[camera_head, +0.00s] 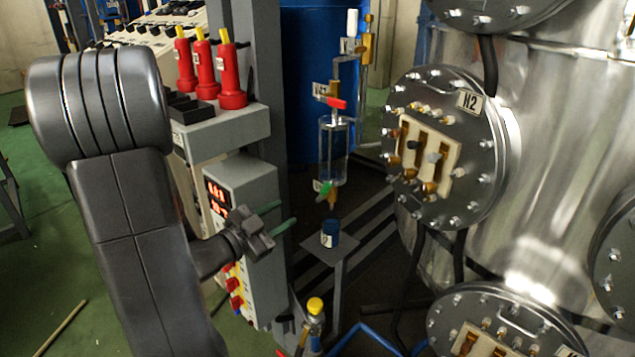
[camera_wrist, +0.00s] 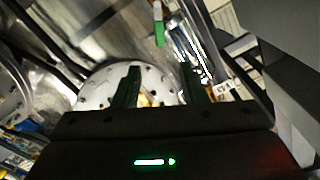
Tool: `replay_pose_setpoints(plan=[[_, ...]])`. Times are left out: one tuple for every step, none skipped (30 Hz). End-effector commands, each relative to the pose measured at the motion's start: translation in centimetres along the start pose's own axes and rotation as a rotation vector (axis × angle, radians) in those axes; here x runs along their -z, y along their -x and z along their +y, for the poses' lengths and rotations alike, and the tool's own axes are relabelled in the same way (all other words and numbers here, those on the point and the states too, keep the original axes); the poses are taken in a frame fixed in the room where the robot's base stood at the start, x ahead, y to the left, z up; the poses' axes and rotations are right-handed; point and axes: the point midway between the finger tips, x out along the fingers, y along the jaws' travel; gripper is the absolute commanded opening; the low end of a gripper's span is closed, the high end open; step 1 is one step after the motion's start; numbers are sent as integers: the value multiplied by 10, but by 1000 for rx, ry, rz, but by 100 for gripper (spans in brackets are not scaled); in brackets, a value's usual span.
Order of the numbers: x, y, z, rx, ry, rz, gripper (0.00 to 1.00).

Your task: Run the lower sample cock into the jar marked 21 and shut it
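The lower sample cock (camera_head: 326,190) has a green handle and brass body below a clear glass cylinder (camera_head: 333,150), with a small tag beside it. A dark blue jar (camera_head: 331,228) with a white label stands on a small grey stand (camera_head: 318,249) below the cock's outlet; its number is not clearly readable. My gripper (camera_head: 276,217) is left of the jar and cock, clear of both. Its two green fingers are apart and empty; they also show spread in the wrist view (camera_wrist: 160,88). A green piece (camera_wrist: 158,28) there may be the cock's handle.
A red-handled upper cock (camera_head: 337,103) sits above the glass. A steel vessel with a bolted flange marked N2 (camera_head: 440,150) stands at right. The grey control cabinet (camera_head: 245,190) with red insulators (camera_head: 232,80) is close behind my arm. A yellow-capped fitting (camera_head: 315,306) stands below.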

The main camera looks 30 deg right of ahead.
Motion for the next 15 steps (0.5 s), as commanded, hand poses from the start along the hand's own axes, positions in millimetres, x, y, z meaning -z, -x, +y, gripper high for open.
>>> replay_pose_setpoints(plan=[[0, -3, 0, -1, 4, 1, 38], [0, -5, 0, -1, 4, 1, 38], [-1, -9, 1, -2, 3, 1, 38], [-1, -13, 1, -3, 3, 1, 38], [-1, -17, 1, -3, 2, 1, 38], [0, -23, 1, -3, 1, 2, 38], [0, -28, 1, -3, 1, 2, 38], [0, -33, 1, -4, 1, 2, 38], [0, -41, 1, -4, 0, 3, 38], [0, -47, 1, -3, 0, 2, 38], [0, -53, 2, -5, 0, 2, 38], [0, -60, 2, -4, 1, 2, 38], [0, -67, 1, -4, 0, 2, 38], [0, -72, 1, -4, -1, 2, 38], [0, -80, 1, -4, 0, 3, 38]])
